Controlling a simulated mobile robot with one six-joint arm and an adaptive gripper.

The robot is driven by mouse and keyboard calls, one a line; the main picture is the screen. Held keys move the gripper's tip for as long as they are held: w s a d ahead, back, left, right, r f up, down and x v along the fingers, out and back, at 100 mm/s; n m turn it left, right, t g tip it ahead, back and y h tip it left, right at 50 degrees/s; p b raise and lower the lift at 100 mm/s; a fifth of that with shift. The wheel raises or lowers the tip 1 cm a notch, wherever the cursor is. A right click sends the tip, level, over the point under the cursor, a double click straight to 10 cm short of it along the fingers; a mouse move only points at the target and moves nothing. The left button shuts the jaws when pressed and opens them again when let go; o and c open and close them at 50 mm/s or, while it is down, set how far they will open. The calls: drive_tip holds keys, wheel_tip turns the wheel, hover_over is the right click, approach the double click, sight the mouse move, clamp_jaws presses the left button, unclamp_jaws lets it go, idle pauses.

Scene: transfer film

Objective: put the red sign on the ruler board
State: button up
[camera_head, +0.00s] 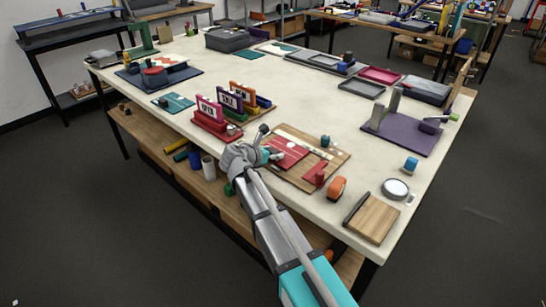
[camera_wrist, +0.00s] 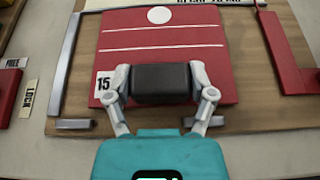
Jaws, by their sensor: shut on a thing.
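The red sign (camera_wrist: 165,35) is a flat red panel with a white disc, white lines and a white "15" label. It lies over a wooden board (camera_wrist: 45,65), which I take for the ruler board; whether it rests flat is unclear. My gripper (camera_wrist: 160,84) is shut on a dark block (camera_wrist: 160,80) over the sign's near edge; whether the block is fixed to the sign is unclear. In the head view my gripper (camera_head: 272,155) is at the left of the red sign (camera_head: 288,152) on the wooden board (camera_head: 335,155).
Grey rails (camera_wrist: 68,60) and a red L-shaped piece (camera_wrist: 290,60) border the board. A red rack (camera_head: 215,126) with upright labelled signs stands to the left. An orange tape dispenser (camera_head: 337,188) is near the board's right corner. Bare table (camera_head: 330,107) lies behind.

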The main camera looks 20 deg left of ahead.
drive_tip(key=shift+f, duration=0.15)
drive_tip(key=o, duration=1.1)
drive_tip(key=shift+o, duration=0.2)
drive_tip(key=shift+s+a+r+p, duration=0.15)
drive_tip(key=shift+s+r+p, duration=0.15)
drive_tip(key=shift+s+r, duration=0.1)
drive_tip(key=p+v, duration=0.4)
drive_tip(key=v, duration=0.7)
drive_tip(key=shift+a+f, duration=0.1)
